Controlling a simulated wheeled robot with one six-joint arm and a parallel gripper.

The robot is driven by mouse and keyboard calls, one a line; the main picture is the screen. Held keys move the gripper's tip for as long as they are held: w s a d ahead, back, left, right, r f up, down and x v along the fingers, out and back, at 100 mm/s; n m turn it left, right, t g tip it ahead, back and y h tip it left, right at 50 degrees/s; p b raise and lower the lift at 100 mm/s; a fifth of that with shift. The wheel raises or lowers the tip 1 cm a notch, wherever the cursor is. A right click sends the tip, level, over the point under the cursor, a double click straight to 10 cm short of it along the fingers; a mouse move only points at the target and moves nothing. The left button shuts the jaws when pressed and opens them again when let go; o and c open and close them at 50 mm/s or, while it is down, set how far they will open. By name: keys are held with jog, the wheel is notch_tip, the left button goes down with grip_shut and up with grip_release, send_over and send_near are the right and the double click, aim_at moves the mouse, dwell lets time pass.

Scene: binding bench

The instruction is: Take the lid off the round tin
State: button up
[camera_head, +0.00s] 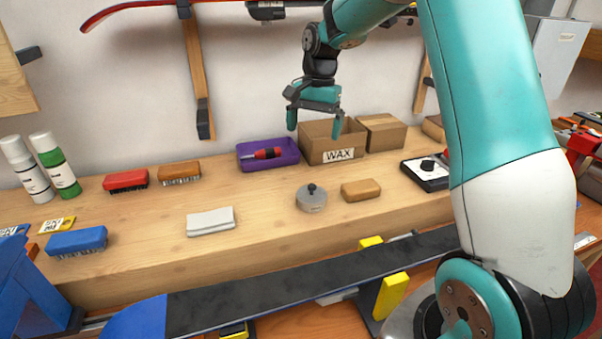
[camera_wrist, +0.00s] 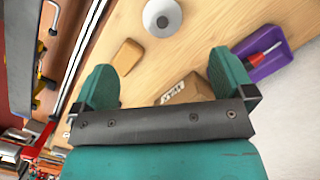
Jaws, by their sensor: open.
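The round tin (camera_head: 311,202) is grey and stands on the wooden bench, with its lid (camera_head: 312,190) on top and a dark knob in the lid's middle. In the wrist view the lid (camera_wrist: 153,14) shows from above near the top edge, with its knob visible. My gripper (camera_head: 316,124) is open and empty, raised above the bench, up and behind the tin in the head view. In the wrist view its two teal fingers (camera_wrist: 165,82) are spread apart, and the tin lies beyond them, touching neither.
A tan block (camera_head: 361,190) lies just right of the tin. A WAX box (camera_head: 331,143) and a purple tray (camera_head: 268,154) with a red-handled tool stand behind. A folded cloth (camera_head: 210,221) lies left. A ski (camera_head: 300,290) runs along the front. Bench between cloth and tin is clear.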

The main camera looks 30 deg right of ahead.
jog(key=w+d+f+m, duration=0.1)
jog(key=w+d, duration=0.1)
jog(key=p, duration=0.3)
send_over(312, 185)
notch_tip(312, 185, down, 11)
jog(key=shift+f, duration=0.1)
jog(key=shift+f+p, duration=1.15)
jog(key=shift+f, duration=1.6)
jog(key=shift+c, duration=0.5)
jog(key=c, duration=1.8)
